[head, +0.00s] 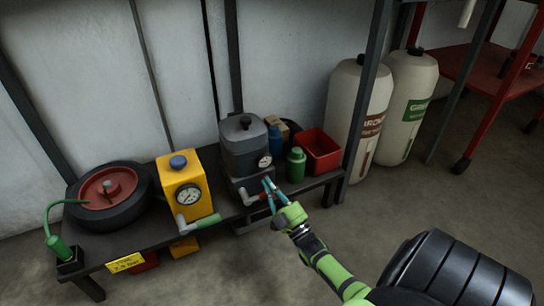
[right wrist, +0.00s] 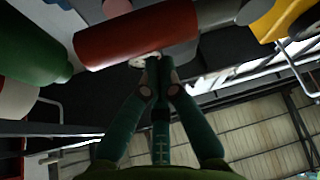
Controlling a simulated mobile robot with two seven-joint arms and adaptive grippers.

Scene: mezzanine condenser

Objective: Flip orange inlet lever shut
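The lever with an orange-red grip (head: 254,196) sits low on the front of a grey unit (head: 243,148) with a small gauge, on the dark bench. In the right wrist view its grip (right wrist: 138,38) is a thick red cylinder, lying slanted just beyond my fingertips. My right gripper (head: 268,184) reaches in from the lower right, beside the grip's right end. My left gripper is not in view.
A yellow gauge box (head: 181,187) with a green-gripped lever (head: 197,224) stands left of the grey unit. A green bottle (head: 296,165) and a red bin (head: 320,152) stand right. A wheel (head: 108,195) lies far left. The floor in front is clear.

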